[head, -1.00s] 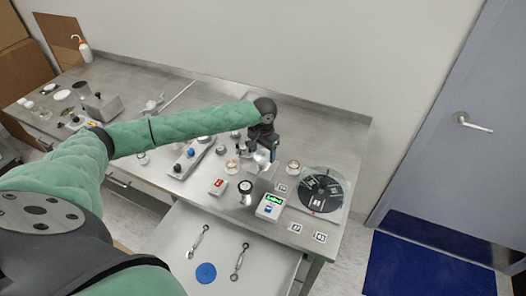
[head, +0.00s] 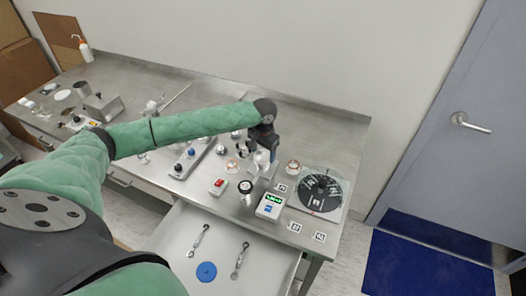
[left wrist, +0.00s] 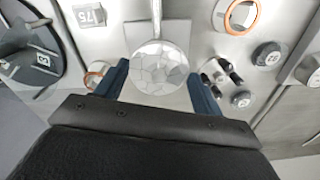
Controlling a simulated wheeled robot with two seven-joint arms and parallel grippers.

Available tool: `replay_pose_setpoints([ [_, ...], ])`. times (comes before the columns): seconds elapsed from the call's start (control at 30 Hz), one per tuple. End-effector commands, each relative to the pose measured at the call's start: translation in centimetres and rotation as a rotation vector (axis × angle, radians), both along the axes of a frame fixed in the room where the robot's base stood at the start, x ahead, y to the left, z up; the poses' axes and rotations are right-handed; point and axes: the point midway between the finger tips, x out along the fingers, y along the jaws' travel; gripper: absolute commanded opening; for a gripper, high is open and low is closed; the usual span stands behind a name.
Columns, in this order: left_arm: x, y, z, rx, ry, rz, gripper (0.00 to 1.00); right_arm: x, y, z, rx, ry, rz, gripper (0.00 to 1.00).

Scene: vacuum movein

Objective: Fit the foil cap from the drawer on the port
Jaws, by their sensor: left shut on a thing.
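My left gripper (head: 266,158) is over the right part of the steel bench. In the left wrist view its two blue fingers (left wrist: 158,72) are shut on the foil cap (left wrist: 160,66), a round, silvery, crinkled disc. A thin metal rod (left wrist: 156,16) shows beyond the cap's far edge. I cannot make out the port; the cap and gripper may cover it, so I cannot tell whether the cap touches it. The open drawer (head: 170,232) below the bench holds two metal clamp-like tools (head: 198,241) and a blue disc (head: 206,271). My right gripper is not in view.
A black disc unit (head: 322,192) and a box with a lit green display (head: 270,206) stand at the right. Copper-coloured rings (head: 292,166) flank the gripper. A red-button box (head: 218,186) and a round dark-topped part (head: 246,187) stand in front. The bench's back right is clear.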

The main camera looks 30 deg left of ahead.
Motion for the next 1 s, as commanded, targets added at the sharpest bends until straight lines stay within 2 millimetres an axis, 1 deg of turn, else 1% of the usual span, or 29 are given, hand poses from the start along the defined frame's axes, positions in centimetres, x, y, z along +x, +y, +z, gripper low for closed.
replay_pose_setpoints([
  [1.0, 0.0, 0.0, -0.64, 0.0, 0.0, 0.0, 0.42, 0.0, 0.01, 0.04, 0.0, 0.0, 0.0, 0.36],
])
